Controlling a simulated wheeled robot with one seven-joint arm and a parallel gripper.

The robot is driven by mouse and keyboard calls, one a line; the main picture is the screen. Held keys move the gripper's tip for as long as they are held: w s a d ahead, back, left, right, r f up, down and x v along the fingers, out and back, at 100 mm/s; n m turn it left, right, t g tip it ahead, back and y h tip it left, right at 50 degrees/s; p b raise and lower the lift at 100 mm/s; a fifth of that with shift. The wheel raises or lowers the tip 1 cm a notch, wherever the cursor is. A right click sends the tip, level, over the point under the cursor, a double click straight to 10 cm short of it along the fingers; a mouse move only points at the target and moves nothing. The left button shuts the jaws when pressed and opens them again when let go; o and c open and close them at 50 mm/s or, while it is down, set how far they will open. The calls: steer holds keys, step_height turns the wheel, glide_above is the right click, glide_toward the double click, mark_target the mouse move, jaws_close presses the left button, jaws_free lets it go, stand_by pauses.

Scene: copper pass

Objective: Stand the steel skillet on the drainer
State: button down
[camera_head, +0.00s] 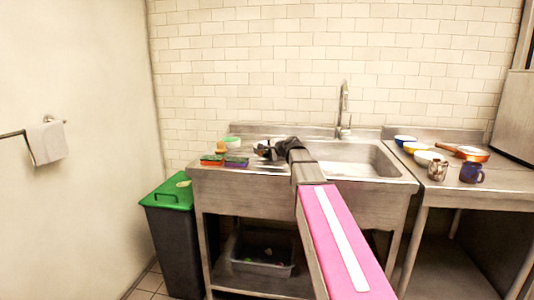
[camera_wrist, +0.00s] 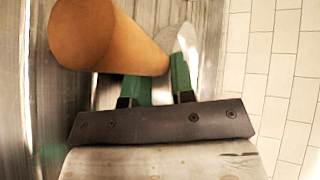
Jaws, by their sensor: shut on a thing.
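My gripper (camera_head: 268,150) is over the counter just left of the sink basin. A pale silvery piece (camera_wrist: 187,42) shows beyond the fingers. It looks like part of the steel skillet, but most of that is out of view or hidden. In the head view my dark gripper hides what it holds. The drainer cannot be made out clearly; the ribbed-looking steel surface left of the basin (camera_head: 222,172) is partly covered by my arm.
Sponges (camera_head: 211,160) and a green-lidded tub (camera_head: 232,142) sit at the counter's left. The tap (camera_head: 344,105) rises behind the empty-looking basin (camera_head: 350,160). The right table holds bowls (camera_head: 425,157), an orange pan (camera_head: 472,153), a metal mug (camera_head: 437,170) and a blue mug (camera_head: 471,173). A green-lidded bin (camera_head: 168,195) stands left.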

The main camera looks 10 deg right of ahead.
steer(key=c, duration=1)
jaws_free()
steer(key=shift+o, duration=0.2)
steer(key=v, duration=1.2)
steer(key=shift+s, duration=0.15)
